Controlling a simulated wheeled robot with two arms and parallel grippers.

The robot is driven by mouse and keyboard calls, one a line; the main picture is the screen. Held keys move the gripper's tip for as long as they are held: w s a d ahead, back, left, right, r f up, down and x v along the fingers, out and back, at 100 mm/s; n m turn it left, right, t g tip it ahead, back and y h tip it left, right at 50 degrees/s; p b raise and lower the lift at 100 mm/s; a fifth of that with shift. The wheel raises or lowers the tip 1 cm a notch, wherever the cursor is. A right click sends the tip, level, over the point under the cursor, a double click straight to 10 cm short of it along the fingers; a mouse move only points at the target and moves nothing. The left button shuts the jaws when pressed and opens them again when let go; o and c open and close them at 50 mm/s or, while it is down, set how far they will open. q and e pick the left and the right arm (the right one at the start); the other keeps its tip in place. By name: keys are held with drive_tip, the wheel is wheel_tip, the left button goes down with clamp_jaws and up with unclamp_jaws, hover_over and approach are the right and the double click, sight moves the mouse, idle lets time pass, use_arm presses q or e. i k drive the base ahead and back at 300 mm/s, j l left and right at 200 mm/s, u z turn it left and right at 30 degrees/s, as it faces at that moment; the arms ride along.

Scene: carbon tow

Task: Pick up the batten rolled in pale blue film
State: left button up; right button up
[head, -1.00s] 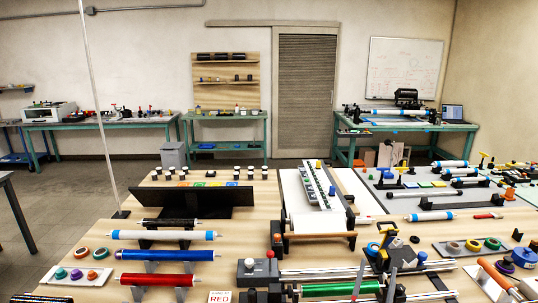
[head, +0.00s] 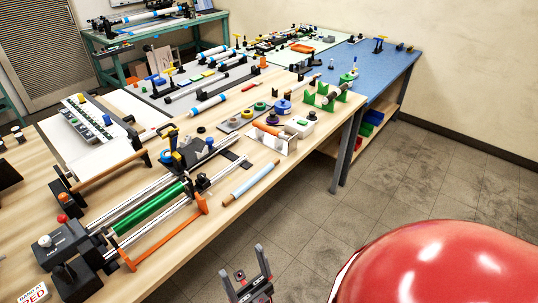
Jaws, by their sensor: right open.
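The batten rolled in pale blue film (head: 256,179) lies on the wooden table near its front edge, slanting up to the right. Its bare ends are a tan wood colour, and its near end is close to the table edge. My right gripper (head: 246,267) is at the bottom centre of the head view, fingers pointing up in the picture. It is open and empty, beyond the table edge and apart from the batten. My left gripper is not in view.
A rig with a green roll (head: 152,208) and an orange frame (head: 165,232) stands left of the batten. A white stand with an orange roll (head: 267,129) is just beyond it. A blue-topped table (head: 385,72) is behind right. Floor (head: 300,225) is open in front.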

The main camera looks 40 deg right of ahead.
sight(243, 187)
drive_tip(key=i+z, duration=0.1)
drive_tip(key=z, duration=0.6)
drive_tip(key=i+z, duration=0.15)
drive_tip(key=z, duration=0.2)
